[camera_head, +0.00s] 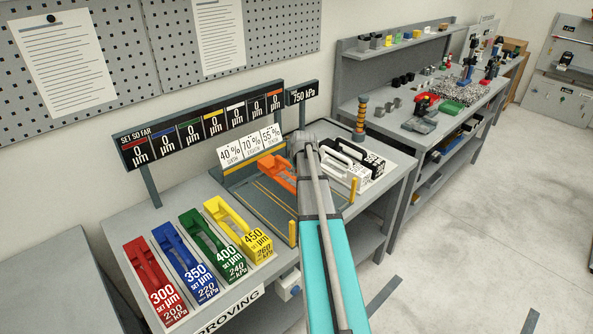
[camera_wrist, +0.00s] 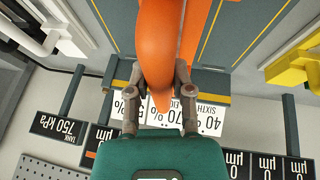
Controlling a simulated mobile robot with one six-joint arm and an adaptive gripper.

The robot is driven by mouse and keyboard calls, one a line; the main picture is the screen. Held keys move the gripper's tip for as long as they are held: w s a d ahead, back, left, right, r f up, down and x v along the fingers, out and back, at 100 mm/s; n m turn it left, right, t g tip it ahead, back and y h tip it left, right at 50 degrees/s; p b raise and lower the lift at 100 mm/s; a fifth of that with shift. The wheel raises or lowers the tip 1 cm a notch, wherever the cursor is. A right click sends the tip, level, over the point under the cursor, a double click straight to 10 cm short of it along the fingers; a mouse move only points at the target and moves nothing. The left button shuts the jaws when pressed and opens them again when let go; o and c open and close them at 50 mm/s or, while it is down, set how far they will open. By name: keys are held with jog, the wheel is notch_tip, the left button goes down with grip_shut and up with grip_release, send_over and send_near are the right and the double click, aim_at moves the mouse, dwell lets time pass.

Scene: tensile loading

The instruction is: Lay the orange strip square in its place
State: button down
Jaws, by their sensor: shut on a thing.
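The orange strip (camera_head: 276,169) is over the grey bed with yellow lines (camera_head: 262,206), at its back part near the percent cards. My gripper (camera_head: 303,150) is shut on the strip's raised handle. In the wrist view my gripper (camera_wrist: 158,92) has one finger on each side of the orange handle (camera_wrist: 152,38). More orange shows behind the handle, over the grey bed (camera_wrist: 228,35). I cannot tell whether the strip touches the bed or hangs just above it. My arm hides part of the bed's right side in the head view.
Red (camera_head: 150,277), blue (camera_head: 184,262), green (camera_head: 211,246) and yellow (camera_head: 238,229) strips lie left of the bed. White (camera_head: 340,161) and black (camera_head: 362,154) strips lie right. Percent cards (camera_head: 250,147) and a readout board (camera_head: 200,129) stand behind. Short yellow posts (camera_head: 293,232) stand at the bed's front.

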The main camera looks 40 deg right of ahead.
jog(key=shift+f+b, duration=2.95)
jog(key=shift+f, duration=0.35)
jog(key=shift+f+b, duration=0.3)
jog(key=shift+c, duration=2.1)
grip_release()
jog(key=shift+r, duration=0.15)
notch_tip(320, 180, up, 13)
jog(key=p, duration=1.3)
